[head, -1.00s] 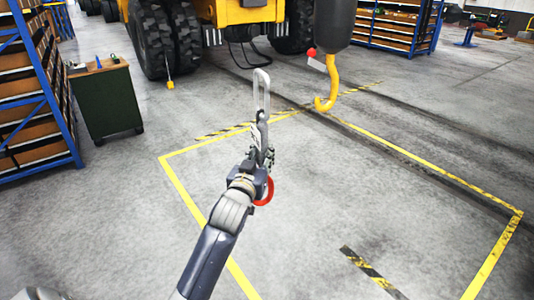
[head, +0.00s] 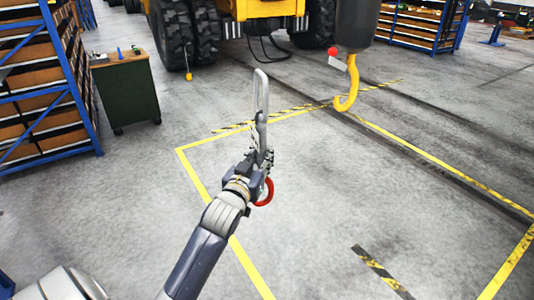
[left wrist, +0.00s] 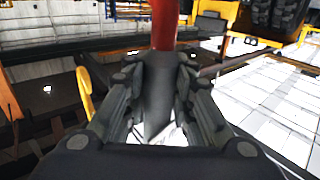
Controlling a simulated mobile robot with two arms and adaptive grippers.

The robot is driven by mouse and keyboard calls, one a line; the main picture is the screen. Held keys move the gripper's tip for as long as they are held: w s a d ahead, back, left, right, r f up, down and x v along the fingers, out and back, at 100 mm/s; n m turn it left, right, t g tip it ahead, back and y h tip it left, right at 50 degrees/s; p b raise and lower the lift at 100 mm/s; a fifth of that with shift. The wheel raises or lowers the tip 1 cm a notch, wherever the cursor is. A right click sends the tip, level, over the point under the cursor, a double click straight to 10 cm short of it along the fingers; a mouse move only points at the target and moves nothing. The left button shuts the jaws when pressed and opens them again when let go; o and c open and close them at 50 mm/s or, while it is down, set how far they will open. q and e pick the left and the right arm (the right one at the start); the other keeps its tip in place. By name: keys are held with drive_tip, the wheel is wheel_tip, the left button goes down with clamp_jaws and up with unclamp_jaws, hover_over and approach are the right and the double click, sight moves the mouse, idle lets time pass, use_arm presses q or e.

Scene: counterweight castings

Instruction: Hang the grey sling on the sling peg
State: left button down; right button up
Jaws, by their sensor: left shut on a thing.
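The grey sling (head: 261,95) stands up from my left gripper (head: 262,165) in the head view, with a long pale loop at its upper end. A red ring (head: 265,192) shows just below the gripper. In the left wrist view, the fingers of my left gripper (left wrist: 157,85) are closed around a dark grey piece (left wrist: 158,105), with a red part (left wrist: 164,25) beyond it. The sling is held in the air, clear of other things. I cannot make out a sling peg in either view. My right gripper is not in view.
A yellow crane hook (head: 347,90) hangs from a dark block (head: 356,22), right of the sling. A green cabinet (head: 126,92) and blue shelving (head: 45,90) stand at left. A yellow vehicle (head: 245,14) is behind. The floor inside the yellow lines is clear.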

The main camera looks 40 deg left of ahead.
use_arm(q)
drive_tip(key=shift+s+a+r+p, duration=0.1)
drive_tip(key=shift+s+a+p, duration=0.1)
drive_tip(key=shift+s+a, duration=0.45)
drive_tip(key=shift+s+a+r+p, duration=0.1)
drive_tip(key=shift+s+a+p, duration=0.2)
drive_tip(key=shift+s, duration=0.7)
drive_tip(key=shift+s+a+r+p, duration=0.1)
drive_tip(key=shift+s+a+p, duration=0.05)
drive_tip(key=shift+s+a, duration=0.55)
drive_tip(key=shift+s+d, duration=0.1)
drive_tip(key=shift+s, duration=0.05)
